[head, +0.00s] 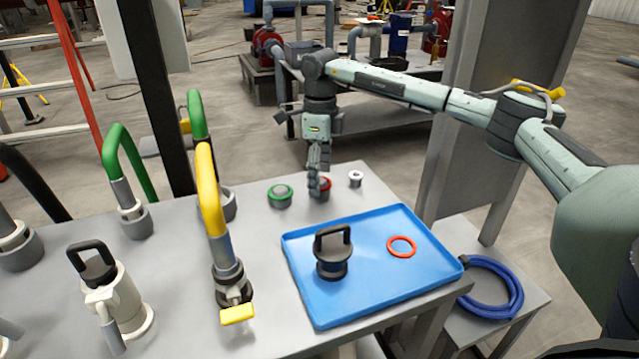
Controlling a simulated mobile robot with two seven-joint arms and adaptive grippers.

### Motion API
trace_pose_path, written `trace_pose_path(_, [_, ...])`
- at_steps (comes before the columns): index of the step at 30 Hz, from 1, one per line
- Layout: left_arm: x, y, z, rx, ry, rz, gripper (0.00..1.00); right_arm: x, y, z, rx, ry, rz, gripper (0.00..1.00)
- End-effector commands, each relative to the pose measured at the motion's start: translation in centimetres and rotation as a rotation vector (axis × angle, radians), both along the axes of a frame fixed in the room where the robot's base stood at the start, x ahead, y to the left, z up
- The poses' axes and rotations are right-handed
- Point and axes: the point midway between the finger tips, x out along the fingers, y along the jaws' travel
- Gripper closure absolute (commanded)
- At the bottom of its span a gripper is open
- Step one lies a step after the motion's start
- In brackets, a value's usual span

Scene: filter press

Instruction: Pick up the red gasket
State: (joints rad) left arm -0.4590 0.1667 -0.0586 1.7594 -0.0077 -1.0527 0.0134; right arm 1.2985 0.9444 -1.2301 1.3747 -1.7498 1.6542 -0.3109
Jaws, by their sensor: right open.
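The red gasket (401,246) is a thin red-orange ring lying flat in the right part of the blue tray (350,309). My right gripper (318,184) points down behind the tray, at the red button (325,183) on the table. It is apart from the gasket, to its left and farther back. The gripper is open, and no object shows between its fingers. I cannot tell whether it touches the red button. My left gripper is not in view.
A black-handled fitting (332,262) stands in the tray left of the gasket. A green button (280,195) and a small metal part (356,179) flank my right gripper. A yellow-handled pipe (211,190) rises left of the tray. A blue hose coil (490,288) lies at right.

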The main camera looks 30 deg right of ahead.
Motion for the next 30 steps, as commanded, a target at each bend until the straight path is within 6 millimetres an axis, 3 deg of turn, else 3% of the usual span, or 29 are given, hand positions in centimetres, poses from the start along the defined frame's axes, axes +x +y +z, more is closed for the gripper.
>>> trace_pose_path(21, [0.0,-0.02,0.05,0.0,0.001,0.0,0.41,0.0,0.0,-0.48,0.0,0.0,0.0,0.31])
trace_pose_path(30, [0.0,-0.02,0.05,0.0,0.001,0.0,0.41,0.0,0.0,-0.47,0.0,0.0,0.0,0.65])
